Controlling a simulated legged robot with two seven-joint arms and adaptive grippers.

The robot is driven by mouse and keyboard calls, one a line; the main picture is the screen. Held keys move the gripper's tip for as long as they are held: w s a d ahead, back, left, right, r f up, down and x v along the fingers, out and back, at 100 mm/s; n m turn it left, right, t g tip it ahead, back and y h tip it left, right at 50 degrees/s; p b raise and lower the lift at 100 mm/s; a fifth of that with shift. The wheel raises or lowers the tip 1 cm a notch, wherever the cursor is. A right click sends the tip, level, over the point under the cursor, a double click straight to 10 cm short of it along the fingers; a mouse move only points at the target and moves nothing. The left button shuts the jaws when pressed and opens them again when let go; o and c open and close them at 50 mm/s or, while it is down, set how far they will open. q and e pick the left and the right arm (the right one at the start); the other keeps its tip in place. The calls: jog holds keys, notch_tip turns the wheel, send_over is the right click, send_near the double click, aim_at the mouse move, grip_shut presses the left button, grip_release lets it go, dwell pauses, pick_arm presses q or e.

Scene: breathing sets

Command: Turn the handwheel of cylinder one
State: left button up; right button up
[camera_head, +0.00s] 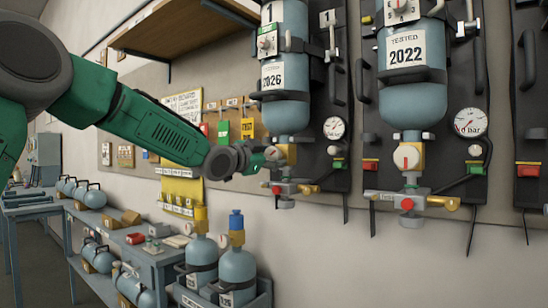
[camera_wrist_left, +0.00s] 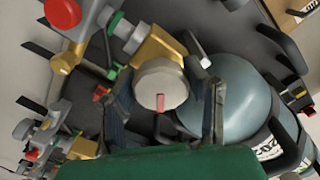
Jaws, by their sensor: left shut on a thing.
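Cylinder one (camera_head: 284,116), blue-grey and marked 1 with a 2026 tag, hangs upside down on a dark back plate. Its round pale handwheel (camera_head: 280,153) is on the brass valve below; my left gripper (camera_head: 266,156) reaches it from the left and partly hides it. In the left wrist view the handwheel (camera_wrist_left: 158,78) shows a red mark on its face. The fingers of my left gripper (camera_wrist_left: 166,92) are on either side of it, shut on it. The cylinder (camera_wrist_left: 240,100) shows beside them. My right gripper is not in view.
A second cylinder (camera_head: 415,104) tagged 2022 hangs to the right with its own handwheel (camera_head: 406,156). A gauge (camera_head: 334,128) is right of cylinder one. A wooden shelf (camera_head: 185,29) is above my left arm. Below stand two cylinders in a crate (camera_head: 262,300) and a bench (camera_head: 150,258).

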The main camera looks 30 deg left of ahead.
pick_arm(q)
jog(key=m, duration=0.1)
jog(key=f+m, duration=0.1)
jog(key=m, duration=0.1)
jog(key=shift+a, duration=0.1)
jog(key=m, duration=0.2)
jog(key=shift+m+b, duration=0.4)
jog(key=m+b, duration=0.1)
jog(key=m, duration=0.2)
jog(key=shift+r, duration=0.1)
jog(key=m+b, duration=0.1)
jog(key=m, duration=0.2)
jog(key=shift+b, duration=0.3)
jog(key=m+b, duration=0.2)
jog(key=m, duration=0.1)
jog(key=shift+m, duration=0.4)
jog(key=m+b, duration=0.2)
jog(key=m, duration=0.1)
jog(key=shift+r+m+b, duration=0.1)
jog(key=shift+m+b, duration=0.2)
jog(key=shift+b, duration=0.1)
jog(key=m+b, duration=0.2)
jog(key=m, duration=0.1)
jog(key=shift+w+r, duration=0.1)
jog(key=shift+r+m+b, duration=0.15)
jog(key=shift+m+b, duration=0.95)
jog(key=shift+m, duration=0.3)
